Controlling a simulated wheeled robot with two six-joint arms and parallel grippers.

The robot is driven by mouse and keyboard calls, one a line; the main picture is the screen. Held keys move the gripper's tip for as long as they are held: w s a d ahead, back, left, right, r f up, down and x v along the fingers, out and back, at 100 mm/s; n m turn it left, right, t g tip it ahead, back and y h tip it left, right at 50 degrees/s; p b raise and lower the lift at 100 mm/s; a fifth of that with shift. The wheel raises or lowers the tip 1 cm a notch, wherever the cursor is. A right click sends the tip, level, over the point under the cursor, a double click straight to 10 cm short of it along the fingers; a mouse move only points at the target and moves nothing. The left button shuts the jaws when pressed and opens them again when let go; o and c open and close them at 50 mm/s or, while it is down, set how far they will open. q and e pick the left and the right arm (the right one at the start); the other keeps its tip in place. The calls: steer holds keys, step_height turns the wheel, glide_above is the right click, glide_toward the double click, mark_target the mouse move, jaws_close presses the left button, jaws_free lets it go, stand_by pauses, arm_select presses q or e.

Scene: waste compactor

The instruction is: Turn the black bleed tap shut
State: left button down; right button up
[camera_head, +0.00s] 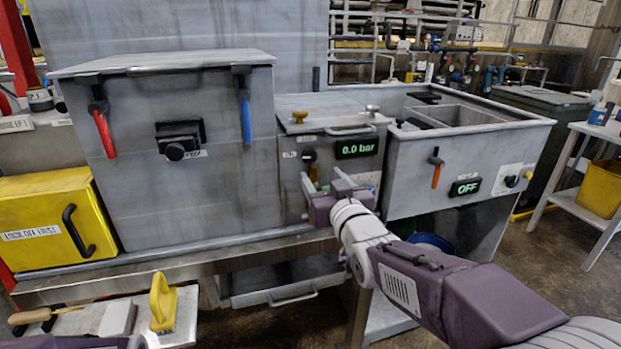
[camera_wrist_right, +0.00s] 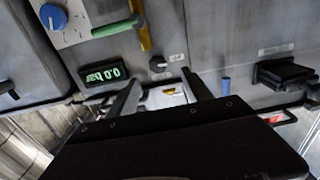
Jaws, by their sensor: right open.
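The black bleed tap (camera_head: 309,156) is a small round knob on the front of the middle grey unit, just left of a green 0.0 bar display (camera_head: 357,147). In the right wrist view, which is upside down, the black tap (camera_wrist_right: 157,63) sits beside a small label, ahead of the fingertips. My right gripper (camera_head: 325,184) is open, its two fingers apart and nothing between them. In the wrist view the fingers (camera_wrist_right: 163,84) point at the panel either side of the tap, apart from it. The tap's exact turn angle is too small to tell. My left gripper is not in view.
A yellow handle (camera_wrist_right: 143,30), a green handle (camera_wrist_right: 115,29) and a blue knob (camera_wrist_right: 53,17) are close by on the panel. The large cabinet left has red (camera_head: 104,134) and blue (camera_head: 246,118) levers. A yellow lockoff box (camera_head: 40,235) stands farther left.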

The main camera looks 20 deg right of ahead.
mark_target(310, 158)
steer(key=w, duration=0.9)
steer(key=shift+d, duration=0.1)
jaws_close()
